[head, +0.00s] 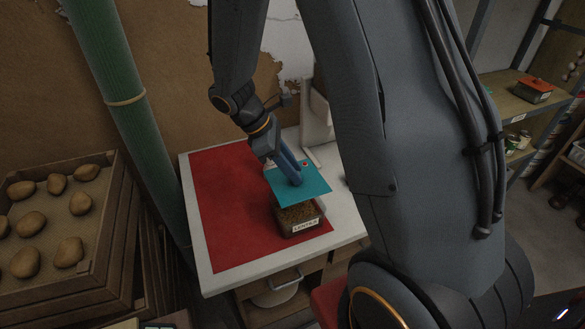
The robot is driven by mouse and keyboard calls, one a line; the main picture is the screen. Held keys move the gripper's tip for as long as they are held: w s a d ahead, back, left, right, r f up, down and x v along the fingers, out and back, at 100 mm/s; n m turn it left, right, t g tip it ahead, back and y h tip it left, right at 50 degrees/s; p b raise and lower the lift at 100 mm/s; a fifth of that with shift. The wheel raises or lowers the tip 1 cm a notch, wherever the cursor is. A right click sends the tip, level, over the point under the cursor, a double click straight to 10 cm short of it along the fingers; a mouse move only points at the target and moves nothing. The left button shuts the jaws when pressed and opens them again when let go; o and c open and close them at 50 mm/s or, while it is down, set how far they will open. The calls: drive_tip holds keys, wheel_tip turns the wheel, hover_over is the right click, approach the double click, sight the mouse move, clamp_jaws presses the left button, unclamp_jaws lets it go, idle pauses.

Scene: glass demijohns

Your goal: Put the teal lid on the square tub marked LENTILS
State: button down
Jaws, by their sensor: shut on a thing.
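The teal lid (309,190) is a flat square sheet held roughly level in the head view. My gripper (293,180) is shut on it from above, near its middle; the exact grip is partly hidden by the fingers. The square tub marked LENTILS (304,229) stands on the red mat below the lid, with its white label facing the front. Brown contents show at the top of the tub. The lid covers part of the tub's far side from view and appears to be above the rim; I cannot tell the exact gap.
The red mat (228,225) covers the left of a white table (345,222). A pale upright object (317,118) stands at the table's back. A green pole (138,125) rises at the left, beside a potato crate (98,255). Shelves (510,105) stand at the right.

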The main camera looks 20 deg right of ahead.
sight(285, 180)
drive_tip(key=shift+f+b, duration=1.5)
drive_tip(key=shift+f, duration=1.6)
drive_tip(key=shift+f+p, duration=0.3)
drive_tip(key=shift+f, duration=0.55)
idle(0.8)
drive_tip(key=c, duration=1)
unclamp_jaws()
drive_tip(key=shift+r, duration=0.15)
drive_tip(key=shift+p+v, duration=2.45)
drive_tip(key=shift+v, duration=0.9)
drive_tip(key=shift+w, duration=0.1)
